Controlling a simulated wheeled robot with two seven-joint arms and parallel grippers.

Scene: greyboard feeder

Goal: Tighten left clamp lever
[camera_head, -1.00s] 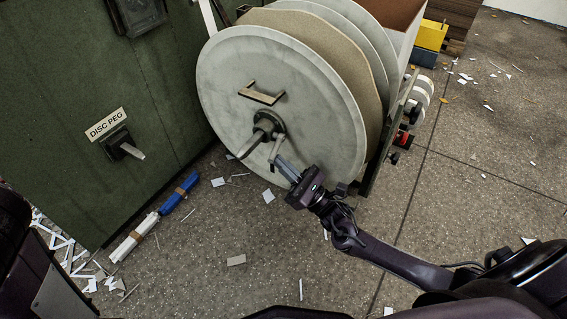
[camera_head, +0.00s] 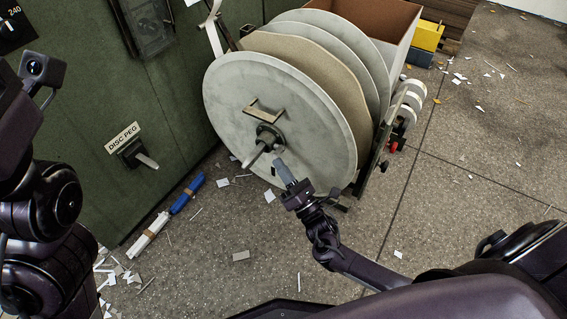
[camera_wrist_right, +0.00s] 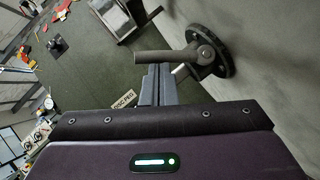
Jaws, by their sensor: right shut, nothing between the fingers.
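The large pale disc (camera_head: 240,95) of the reel has a dark central hub (camera_head: 268,133) with a protruding spindle (camera_head: 257,155). The hub also shows in the right wrist view (camera_wrist_right: 212,52). My right gripper (camera_head: 280,165) is shut and empty, just below the hub. In the right wrist view its fingers (camera_wrist_right: 158,84) point at a grey bar (camera_wrist_right: 165,57) by the hub. A short light lever (camera_wrist_right: 182,71) lies beside the fingertips, partly hidden; I cannot tell whether they touch it. My left arm stands at the left, with no left fingertips visible.
A green cabinet with a DISC PEG label (camera_head: 123,137) and a peg (camera_head: 146,160) stands left of the disc. A flat handle (camera_head: 265,113) sits above the hub.

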